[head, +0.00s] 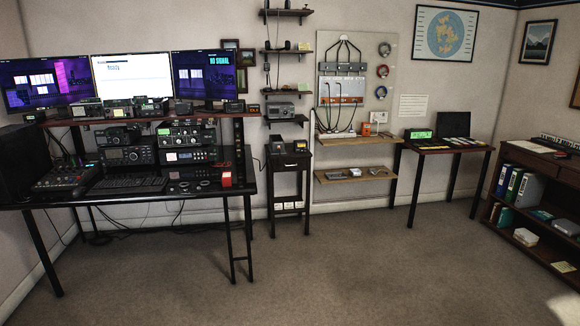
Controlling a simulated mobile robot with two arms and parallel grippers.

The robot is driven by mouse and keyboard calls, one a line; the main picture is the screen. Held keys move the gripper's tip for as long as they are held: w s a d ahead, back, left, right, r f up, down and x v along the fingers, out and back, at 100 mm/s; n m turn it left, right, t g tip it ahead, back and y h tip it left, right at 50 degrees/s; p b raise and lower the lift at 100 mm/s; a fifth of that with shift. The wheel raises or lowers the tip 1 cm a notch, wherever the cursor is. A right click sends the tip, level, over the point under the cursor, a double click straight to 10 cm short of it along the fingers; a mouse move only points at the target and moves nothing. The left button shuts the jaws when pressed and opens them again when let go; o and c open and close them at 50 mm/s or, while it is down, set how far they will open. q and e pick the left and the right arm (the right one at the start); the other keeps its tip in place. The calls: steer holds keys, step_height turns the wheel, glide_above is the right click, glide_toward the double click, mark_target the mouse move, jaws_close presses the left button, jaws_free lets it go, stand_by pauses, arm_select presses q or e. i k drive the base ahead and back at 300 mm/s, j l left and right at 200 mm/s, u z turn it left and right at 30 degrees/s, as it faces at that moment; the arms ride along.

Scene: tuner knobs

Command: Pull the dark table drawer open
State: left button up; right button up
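The dark table (297,191) is a small, narrow stand against the back wall, right of the computer desk. Its drawer (289,164) is under the top and looks shut, with its front flush with the frame as far as I can tell. A small pale spot that may be a knob shows on the drawer front, too small to be sure. A dark device with a small lit display stands on the table top. Neither of my grippers is in view.
A long black desk (230,187) with monitors and radio gear stands on the left. A wooden shelf (355,174) hangs right of the dark table. A small table (440,149) and a bookcase (531,227) stand further right. The carpet (345,260) in front is clear.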

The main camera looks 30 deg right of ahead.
mark_target(288, 159)
steer(key=i+l+z, duration=0.2)
steer(key=i, duration=0.15)
steer(key=i+l+z, duration=0.1)
steer(key=i+z, duration=0.45)
steer(key=i, duration=2.25)
